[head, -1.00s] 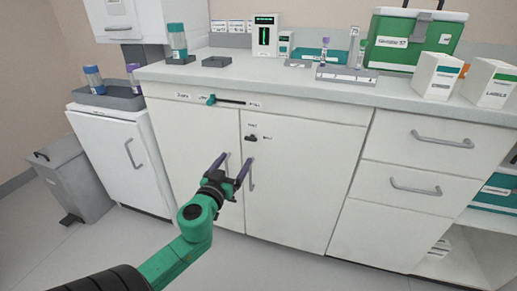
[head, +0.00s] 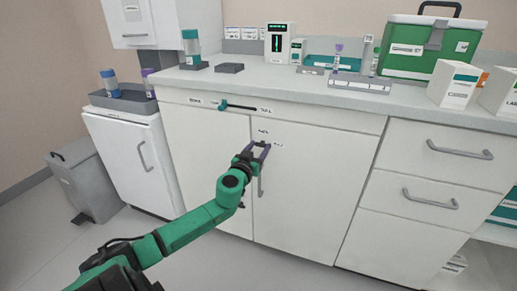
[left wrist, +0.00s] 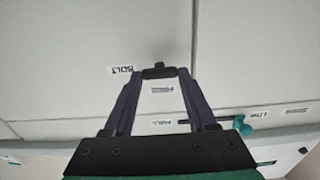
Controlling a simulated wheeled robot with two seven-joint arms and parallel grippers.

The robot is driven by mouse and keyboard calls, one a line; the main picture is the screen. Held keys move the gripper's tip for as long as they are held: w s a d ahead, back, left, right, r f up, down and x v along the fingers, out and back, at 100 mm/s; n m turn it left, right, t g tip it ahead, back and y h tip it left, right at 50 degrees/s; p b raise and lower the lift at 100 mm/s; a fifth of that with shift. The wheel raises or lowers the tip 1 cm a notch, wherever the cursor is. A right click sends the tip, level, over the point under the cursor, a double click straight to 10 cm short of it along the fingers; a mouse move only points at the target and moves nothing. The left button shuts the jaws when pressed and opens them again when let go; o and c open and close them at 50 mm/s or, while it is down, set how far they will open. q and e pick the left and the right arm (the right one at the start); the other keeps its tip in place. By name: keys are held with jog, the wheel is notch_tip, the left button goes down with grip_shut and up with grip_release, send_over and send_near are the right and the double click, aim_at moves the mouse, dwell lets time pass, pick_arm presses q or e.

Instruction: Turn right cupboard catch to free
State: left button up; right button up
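The right cupboard catch (left wrist: 159,71) is a small black bar on the white right cupboard door (head: 312,185). In the left wrist view it lies crosswise, with the BOLT label (left wrist: 121,69) off its left end and the FREE label (left wrist: 166,88) below it, both upside down. My left gripper (head: 260,147) has purple fingers, spread open at the catch. In the left wrist view the fingertips (left wrist: 164,75) stand either side of the bar; I cannot tell whether they touch it. In the head view the gripper mostly hides the catch. My right gripper is not in view.
A slider with a teal knob (head: 223,104) runs along the panel above the doors. A vertical door handle (head: 261,180) is just below the gripper. The counter (head: 300,85) overhangs above, carrying boxes and a green case (head: 425,50). Drawers (head: 440,155) stand to the right.

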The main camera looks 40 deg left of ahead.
pick_arm(q)
jog(key=shift+c, duration=1)
jog(key=shift+m, duration=0.3)
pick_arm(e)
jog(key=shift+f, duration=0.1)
pick_arm(q)
jog(key=shift+m, duration=1.2)
jog(key=m, duration=0.4)
jog(key=shift+d+m+p, duration=0.1)
jog(key=shift+m+p, duration=0.2)
jog(key=m, duration=0.5)
jog(key=shift+f+p, duration=0.1)
jog(key=shift+p, duration=0.2)
jog(key=m, duration=0.4)
jog(key=shift+m, duration=0.6)
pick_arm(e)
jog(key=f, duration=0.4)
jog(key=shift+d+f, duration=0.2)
pick_arm(q)
jog(key=shift+f, duration=0.1)
